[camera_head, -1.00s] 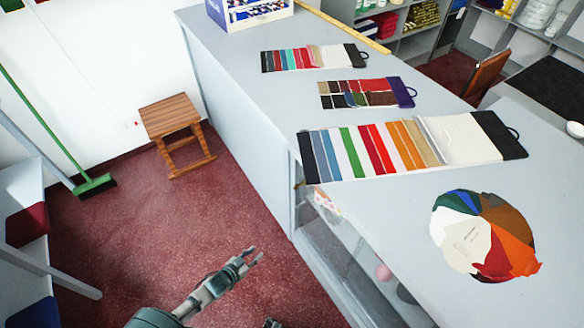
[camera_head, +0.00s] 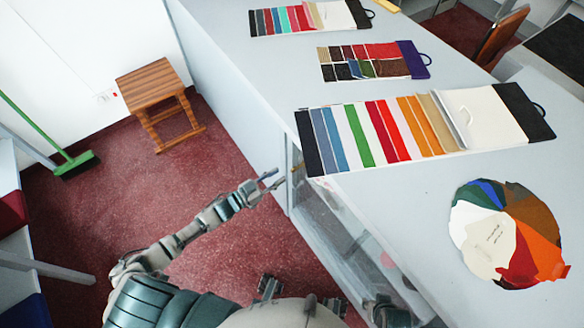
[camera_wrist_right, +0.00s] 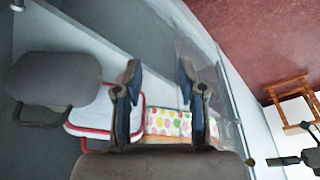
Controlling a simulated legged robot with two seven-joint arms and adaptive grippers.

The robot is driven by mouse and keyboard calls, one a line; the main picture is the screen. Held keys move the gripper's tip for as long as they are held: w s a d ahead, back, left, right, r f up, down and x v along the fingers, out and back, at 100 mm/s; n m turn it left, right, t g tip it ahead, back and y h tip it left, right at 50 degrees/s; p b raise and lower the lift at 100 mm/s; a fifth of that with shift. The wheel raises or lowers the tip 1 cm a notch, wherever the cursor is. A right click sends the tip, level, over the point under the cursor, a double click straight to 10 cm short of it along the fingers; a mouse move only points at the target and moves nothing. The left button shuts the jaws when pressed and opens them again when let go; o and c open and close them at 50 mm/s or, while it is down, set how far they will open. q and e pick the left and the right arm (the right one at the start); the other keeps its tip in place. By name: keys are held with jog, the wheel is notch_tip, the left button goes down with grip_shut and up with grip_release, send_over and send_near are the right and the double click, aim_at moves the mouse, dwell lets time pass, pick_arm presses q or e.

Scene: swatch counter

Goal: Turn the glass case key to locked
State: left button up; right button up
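The glass case (camera_head: 335,232) is the glazed front of the counter in the head view. A small brass-coloured piece, probably the key (camera_head: 297,167), shows at the case's upper corner under the counter edge; its turn cannot be made out. My left gripper (camera_head: 275,179) is just left of it, fingers apart and empty, with a small gap between. In the right wrist view my right gripper (camera_wrist_right: 160,85) is open and empty, facing the glass with folded goods behind it. The left gripper's dark fingers (camera_wrist_right: 272,161) also show there at the right edge.
Swatch cards (camera_head: 405,130) and a round fan of coloured swatches (camera_head: 508,235) lie on the counter top (camera_head: 400,205). A wooden stool (camera_head: 155,88) and a green broom (camera_head: 75,163) stand at the left. The red floor between is clear.

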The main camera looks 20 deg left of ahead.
aim_at(292, 170)
pick_arm(q)
jog(key=x, duration=0.4)
jog(key=s+d+x, duration=0.1)
jog(key=x, duration=0.2)
jog(key=shift+w+d+r+b, duration=0.15)
jog(key=shift+b, duration=0.2)
jog(key=shift+d+r, duration=0.1)
jog(key=shift+d, duration=0.15)
jog(key=shift+a, duration=0.65)
jog(key=shift+c, duration=1)
jog(key=shift+a, duration=0.3)
jog(key=c, duration=0.4)
jog(key=shift+a, duration=0.15)
grip_shut()
jog(key=shift+d, duration=0.55)
jog(key=shift+w, duration=0.1)
pick_arm(e)
jog(key=w, duration=0.1)
jog(key=w+t, duration=0.1)
jog(key=w, duration=0.1)
jog(key=shift+d+t, duration=0.2)
jog(key=shift+t, duration=0.1)
